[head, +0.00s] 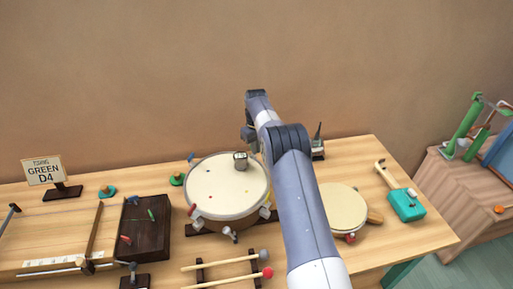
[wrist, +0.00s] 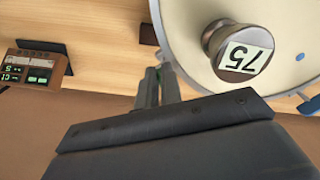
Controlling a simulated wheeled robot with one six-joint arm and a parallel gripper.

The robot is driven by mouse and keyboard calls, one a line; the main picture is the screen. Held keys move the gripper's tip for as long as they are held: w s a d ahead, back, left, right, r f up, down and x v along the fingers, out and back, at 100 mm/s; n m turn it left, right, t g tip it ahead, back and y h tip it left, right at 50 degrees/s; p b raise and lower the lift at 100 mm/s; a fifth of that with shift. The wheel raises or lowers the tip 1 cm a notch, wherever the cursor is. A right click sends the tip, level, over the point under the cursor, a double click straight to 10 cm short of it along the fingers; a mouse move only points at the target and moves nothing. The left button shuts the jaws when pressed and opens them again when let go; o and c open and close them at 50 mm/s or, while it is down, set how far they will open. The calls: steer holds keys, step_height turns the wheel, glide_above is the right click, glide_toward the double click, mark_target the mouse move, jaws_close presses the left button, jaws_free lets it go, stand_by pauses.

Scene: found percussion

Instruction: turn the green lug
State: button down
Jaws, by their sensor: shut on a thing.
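The drum (head: 226,195) stands on the table with a pale skin, and coloured lugs show around its rim. A small metal weight marked 75 (wrist: 240,52) rests on the skin. A blue lug (head: 191,157) is at its far left and a red lug (head: 193,209) at its near left. My gripper (wrist: 160,76) is at the drum's rim, on the far side, with its fingers shut. The green lug is hidden at the fingers, so the grip itself is not clear. In the head view my arm covers the drum's right edge.
A sign reading GREEN D4 (head: 46,172) stands at the back left. A dark wooden box (head: 150,240) is left of the drum, and sticks (head: 225,262) lie in front. A tambourine-like drum (head: 341,210) and a teal block (head: 406,206) are at right.

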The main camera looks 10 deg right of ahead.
steer(key=shift+a+m, duration=0.25)
steer(key=shift+m, duration=1.3)
steer(key=shift+a+m, duration=0.25)
steer(key=shift+m, duration=1.35)
steer(key=shift+a+m, duration=0.25)
steer(key=shift+m, duration=1.3)
steer(key=c, duration=1.6)
jaws_free()
steer(key=shift+r, duration=0.1)
step_height(320, 180, up, 11)
steer(key=shift+f+b, duration=0.2)
steer(key=shift+b, duration=0.25)
steer(key=shift+f, duration=0.1)
